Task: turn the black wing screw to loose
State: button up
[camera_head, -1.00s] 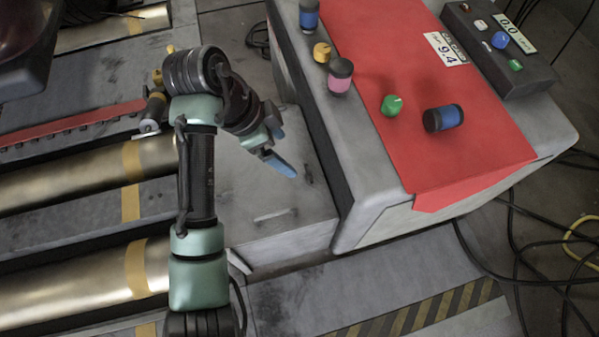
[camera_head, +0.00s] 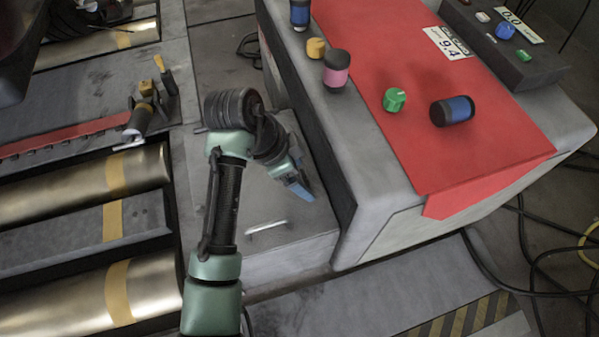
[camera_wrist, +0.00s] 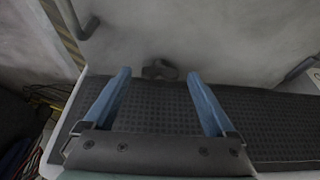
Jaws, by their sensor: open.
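A small dark knob that looks like the black wing screw (camera_wrist: 160,69) shows in the wrist view. It sits on a pale grey surface, just above a black textured strip. My gripper (camera_wrist: 159,76) is open, with its two blue fingers apart. The knob appears in the gap between the fingertips, and neither finger seems to touch it. How far beyond the tips it lies is hard to tell. In the head view my gripper (camera_head: 303,189) is over the grey block beside the machine housing. I cannot make out the wing screw in that view.
The grey housing (camera_head: 400,215) with a red panel stands right of my gripper. On it are a pink-and-black can (camera_head: 337,70), a green knob (camera_head: 394,99) and a blue-and-black can (camera_head: 453,111). Brass rollers (camera_head: 80,215) lie at left. A metal handle (camera_head: 267,227) is near my arm.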

jog(key=c, duration=1.4)
jog(key=shift+r+p, duration=0.1)
jog(key=shift+p, duration=0.25)
